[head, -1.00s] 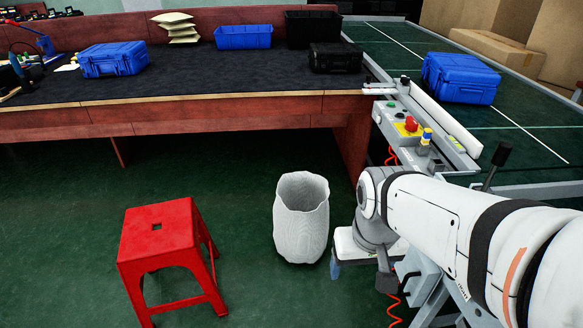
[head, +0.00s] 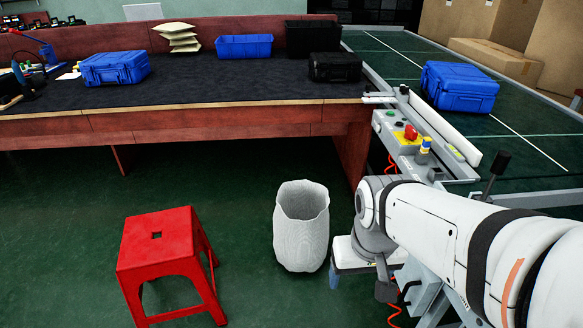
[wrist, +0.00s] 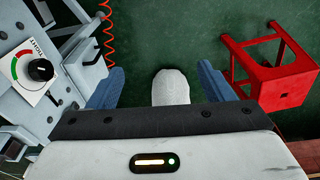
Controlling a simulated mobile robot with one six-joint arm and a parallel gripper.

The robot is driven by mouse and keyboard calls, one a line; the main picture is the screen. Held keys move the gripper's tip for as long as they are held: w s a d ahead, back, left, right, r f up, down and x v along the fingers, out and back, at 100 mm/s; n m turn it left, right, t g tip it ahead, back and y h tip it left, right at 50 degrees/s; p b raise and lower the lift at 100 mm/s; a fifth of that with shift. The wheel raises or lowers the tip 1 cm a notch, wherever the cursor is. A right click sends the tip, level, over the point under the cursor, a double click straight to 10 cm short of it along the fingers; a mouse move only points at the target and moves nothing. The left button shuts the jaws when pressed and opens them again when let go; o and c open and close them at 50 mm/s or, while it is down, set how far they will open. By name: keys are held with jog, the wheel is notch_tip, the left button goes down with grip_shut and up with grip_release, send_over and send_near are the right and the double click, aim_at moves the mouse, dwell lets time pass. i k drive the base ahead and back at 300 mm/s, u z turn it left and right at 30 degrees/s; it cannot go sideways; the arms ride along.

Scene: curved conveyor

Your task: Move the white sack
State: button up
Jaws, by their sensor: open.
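The white sack (head: 301,232) stands upright and open-topped on the green floor in the head view, to the right of the red stool. In the wrist view the sack (wrist: 171,88) shows small between the two blue fingers, beyond them, partly hidden by my gripper's body. My gripper (wrist: 161,72) is open with its fingers wide apart and nothing between them. In the head view a blue fingertip shows low, just right of the sack, and appears apart from it.
A red stool (head: 160,245) stands left of the sack. A red-brown workbench (head: 230,118) carries blue cases, bins and packages behind. The conveyor (head: 535,150) with a control panel (head: 408,140) and a blue case (head: 460,86) is at right. Floor around the sack is open.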

aim_at(301, 216)
jog(key=u, duration=1.3)
jog(key=i, duration=1.25)
jog(key=z, duration=2.05)
jog(key=i, duration=1)
jog(key=u, duration=0.05)
